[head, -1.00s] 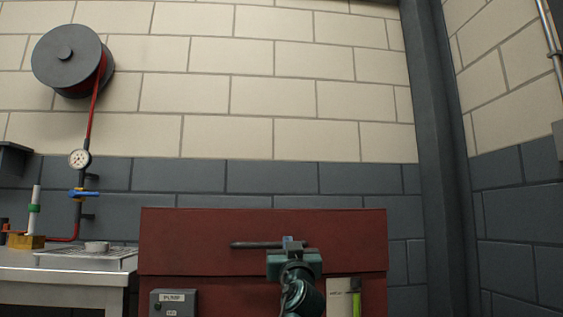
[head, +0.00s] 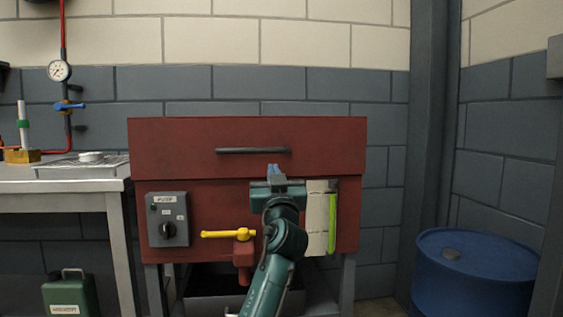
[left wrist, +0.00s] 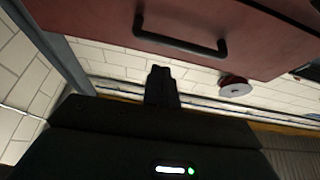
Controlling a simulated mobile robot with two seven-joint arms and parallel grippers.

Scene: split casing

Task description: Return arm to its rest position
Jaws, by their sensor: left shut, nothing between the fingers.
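My left gripper (head: 275,170) is shut and empty in the head view, in front of the red cabinet (head: 160,145). Its blue-tipped fingers point away from me, a little below the dark bar handle (head: 253,151) on the cabinet's upper part. In the left wrist view, the closed dark fingers (left wrist: 162,78) show at the middle, apart from the handle (left wrist: 180,45) above them. My green left arm reaches up from the bottom of the head view. My right gripper is not in view.
A grey pump switch box (head: 168,219) and a yellow-handled valve (head: 230,234) sit on the cabinet front. A blue drum (head: 475,275) stands at right. A metal table (head: 60,186) stands at left, with a green canister (head: 70,297) below.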

